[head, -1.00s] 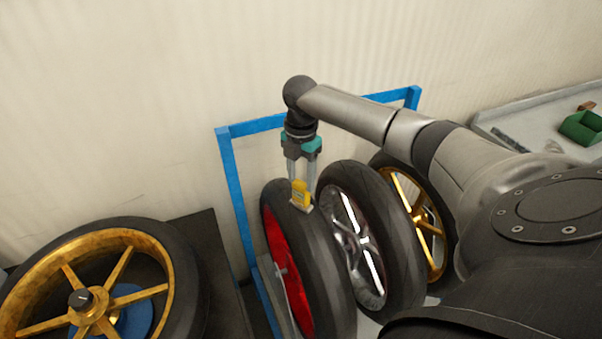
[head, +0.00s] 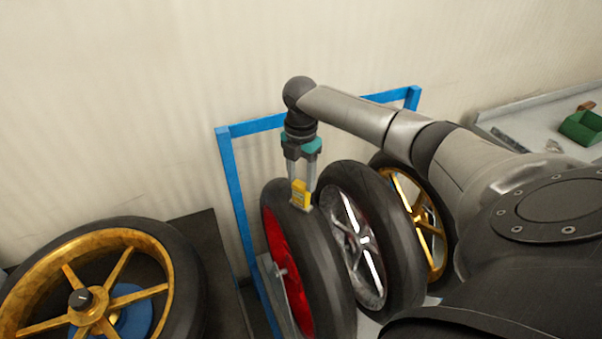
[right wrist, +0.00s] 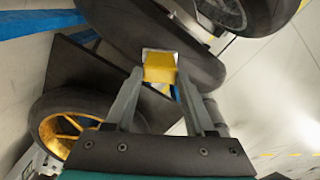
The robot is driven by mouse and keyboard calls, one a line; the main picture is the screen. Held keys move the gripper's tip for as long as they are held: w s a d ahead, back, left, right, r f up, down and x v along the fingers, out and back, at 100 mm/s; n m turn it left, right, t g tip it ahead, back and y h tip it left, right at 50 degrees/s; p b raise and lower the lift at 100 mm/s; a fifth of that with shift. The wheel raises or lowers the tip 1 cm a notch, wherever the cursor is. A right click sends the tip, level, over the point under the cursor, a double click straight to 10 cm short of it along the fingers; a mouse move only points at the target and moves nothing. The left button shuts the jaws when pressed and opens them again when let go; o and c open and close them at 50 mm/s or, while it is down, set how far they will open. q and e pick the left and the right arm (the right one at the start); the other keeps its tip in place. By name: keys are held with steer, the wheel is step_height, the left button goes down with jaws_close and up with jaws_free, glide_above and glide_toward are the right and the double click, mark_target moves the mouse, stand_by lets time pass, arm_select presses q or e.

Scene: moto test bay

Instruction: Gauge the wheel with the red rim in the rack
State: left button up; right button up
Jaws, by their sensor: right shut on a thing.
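The wheel with the red rim (head: 286,262) stands upright in the blue rack (head: 230,185), leftmost of the wheels there. My right gripper (head: 302,188) points down over the top of its tyre. It is shut on a small yellow gauge (head: 300,194), which also shows between the fingers in the right wrist view (right wrist: 159,69). The lower end of the gauge is at the tyre's tread; whether it presses on the rubber I cannot tell exactly. My left gripper is not in view.
A wheel with a silver rim (head: 352,235) and one with a gold rim (head: 420,215) stand to the right in the rack. Another gold-rimmed wheel (head: 130,238) lies at the left. A green box (head: 580,128) sits on a grey bench (head: 530,125) at the right.

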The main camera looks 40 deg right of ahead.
stand_by(0.4)
steer(key=shift+r+p, duration=0.3)
steer(key=shift+r, duration=2.7)
steer(key=shift+a+f, duration=0.1)
